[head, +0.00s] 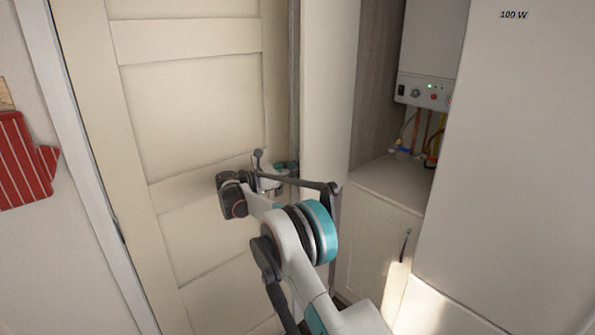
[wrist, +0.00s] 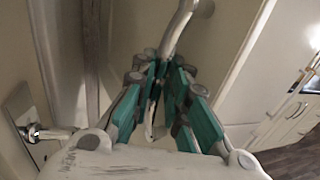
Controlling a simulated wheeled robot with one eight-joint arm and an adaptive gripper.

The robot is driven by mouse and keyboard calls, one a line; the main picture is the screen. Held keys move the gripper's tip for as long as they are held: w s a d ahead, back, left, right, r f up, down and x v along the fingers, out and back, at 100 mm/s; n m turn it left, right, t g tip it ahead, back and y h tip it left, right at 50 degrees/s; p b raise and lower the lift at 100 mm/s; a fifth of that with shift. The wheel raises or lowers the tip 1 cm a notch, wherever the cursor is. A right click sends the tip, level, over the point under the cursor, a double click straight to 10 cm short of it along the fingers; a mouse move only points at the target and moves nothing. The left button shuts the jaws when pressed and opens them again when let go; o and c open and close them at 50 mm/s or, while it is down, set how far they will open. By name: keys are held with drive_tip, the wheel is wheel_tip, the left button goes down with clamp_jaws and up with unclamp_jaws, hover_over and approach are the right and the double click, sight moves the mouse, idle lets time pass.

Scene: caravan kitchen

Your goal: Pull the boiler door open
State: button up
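The boiler door (head: 328,85) is a tall pale panel that stands partly open, with the white boiler (head: 430,50) showing in the cupboard to its right. Its pale surface also shows in the wrist view (wrist: 218,70). A curved light metal handle (wrist: 178,28) runs down between the fingers of my gripper (wrist: 160,82), which look closed around it. In the head view my gripper (head: 288,168) is at the left side of the boiler door, small and partly hidden by my arm and the panel edge.
A cream panelled door (head: 190,110) stands close on the left; its metal lever handle (wrist: 32,132) is near my gripper. A low cabinet (head: 375,240) sits under the boiler. A striped red cloth (head: 22,160) hangs far left.

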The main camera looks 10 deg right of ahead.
drive_tip(key=v, duration=1.1)
drive_tip(key=shift+a, duration=0.4)
drive_tip(key=shift+f, duration=0.1)
